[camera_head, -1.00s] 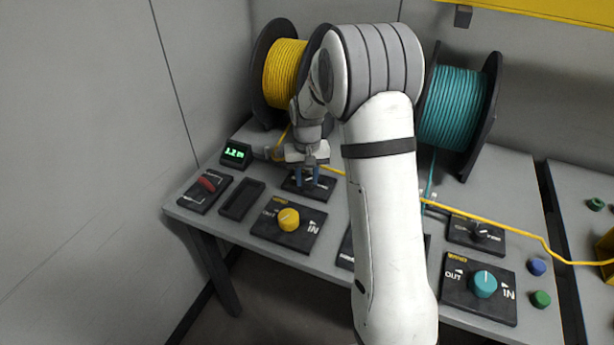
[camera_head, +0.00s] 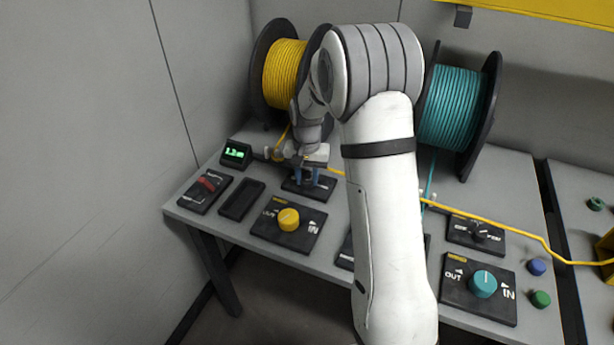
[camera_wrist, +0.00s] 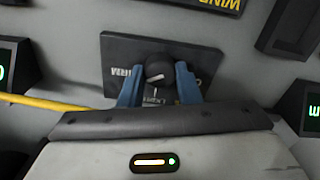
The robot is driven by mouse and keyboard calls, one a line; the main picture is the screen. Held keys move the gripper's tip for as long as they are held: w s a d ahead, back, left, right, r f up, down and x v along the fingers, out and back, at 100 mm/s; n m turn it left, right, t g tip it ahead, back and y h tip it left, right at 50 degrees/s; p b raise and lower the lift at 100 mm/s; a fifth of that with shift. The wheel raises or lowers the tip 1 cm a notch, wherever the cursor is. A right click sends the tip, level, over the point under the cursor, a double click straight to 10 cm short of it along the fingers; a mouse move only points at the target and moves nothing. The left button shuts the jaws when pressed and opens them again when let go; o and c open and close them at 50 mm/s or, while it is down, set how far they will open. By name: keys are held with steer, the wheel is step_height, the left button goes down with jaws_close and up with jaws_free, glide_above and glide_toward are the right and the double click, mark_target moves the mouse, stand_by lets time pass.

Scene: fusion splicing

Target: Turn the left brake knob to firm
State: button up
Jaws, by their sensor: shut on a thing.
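The left brake knob (camera_wrist: 158,69) is small and dark with a pale pointer mark, on a black plate (camera_wrist: 118,48) in the wrist view. The plate's FIRM lettering (camera_wrist: 129,71) appears inverted, left of the knob; the pointer's exact setting is hard to read. My gripper (camera_wrist: 158,78) has its two blue fingers on either side of the knob, shut on it. In the head view my gripper (camera_head: 307,178) is low over the same black plate (camera_head: 324,191) behind the yellow-knob panel, and its fingers mostly hide the knob.
A yellow knob panel (camera_head: 289,219) stands in front, with a red-handled switch (camera_head: 207,184) and green-lit display (camera_head: 236,154) to the left. Yellow (camera_head: 284,73) and teal (camera_head: 451,106) spools stand behind. A yellow cable (camera_head: 515,234) crosses the bench. My arm hides the bench's middle.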

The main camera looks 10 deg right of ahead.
mark_target(307, 180)
steer(key=o, duration=1)
step_height(307, 180, up, 7)
steer(key=shift+r, duration=0.4)
steer(key=shift+s+r, duration=0.1)
steer(key=shift+r, duration=0.1)
steer(key=s+r+n+t+p, duration=0.1)
steer(key=s+r, duration=0.2)
steer(key=s, duration=0.6)
steer(key=s+r+n+p, duration=0.2)
steer(key=s+r, duration=0.2)
steer(key=s, duration=0.5)
steer(key=s+r+n+t+p, duration=0.1)
steer(key=s+r, duration=0.2)
steer(key=s, duration=0.7)
steer(key=shift+s+r+t, duration=0.1)
steer(key=shift+r+t, duration=0.2)
steer(key=shift+r, duration=0.1)
